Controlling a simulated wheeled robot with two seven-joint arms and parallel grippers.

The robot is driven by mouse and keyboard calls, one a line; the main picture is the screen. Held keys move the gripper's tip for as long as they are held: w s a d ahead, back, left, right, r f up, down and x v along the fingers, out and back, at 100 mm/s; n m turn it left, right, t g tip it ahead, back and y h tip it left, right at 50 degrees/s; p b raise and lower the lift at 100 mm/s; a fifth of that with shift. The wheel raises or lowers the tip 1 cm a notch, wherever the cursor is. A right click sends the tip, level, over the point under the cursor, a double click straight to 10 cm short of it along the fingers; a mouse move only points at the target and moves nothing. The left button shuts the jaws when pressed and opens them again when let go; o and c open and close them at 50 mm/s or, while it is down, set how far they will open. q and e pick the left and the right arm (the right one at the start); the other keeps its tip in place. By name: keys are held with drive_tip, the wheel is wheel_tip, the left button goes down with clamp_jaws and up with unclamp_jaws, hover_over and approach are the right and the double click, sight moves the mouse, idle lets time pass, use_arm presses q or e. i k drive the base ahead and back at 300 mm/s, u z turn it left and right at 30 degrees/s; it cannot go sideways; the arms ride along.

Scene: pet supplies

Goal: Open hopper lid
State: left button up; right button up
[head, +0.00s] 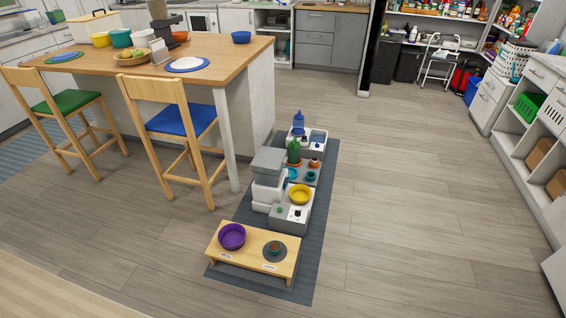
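A pet feeder stands on the floor mat at the middle of the head view. It has a white body (266,191) and a grey hopper top (268,161). The grey top sits level on the body and looks closed, though the lid's seam and handle are too small to make out. A yellow bowl (300,195) sits at the feeder's right, above a light grey front panel (290,217) with small knobs. Neither of my grippers is in view.
A dark mat (318,225) lies under the feeder. In front is a low wooden stand (230,254) with a purple bowl (231,236); behind are a green cactus-like item (293,151) and a blue-topped fountain (298,122). Stools and an island stand left. The floor right is clear.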

sight(266, 158)
drive_tip(key=z, duration=0.15)
drive_tip(key=i, duration=0.25)
drive_tip(key=z, duration=1.05)
drive_tip(key=i, duration=0.9)
drive_tip(key=z, duration=0.5)
drive_tip(key=i, duration=0.95)
drive_tip(key=u, duration=0.15)
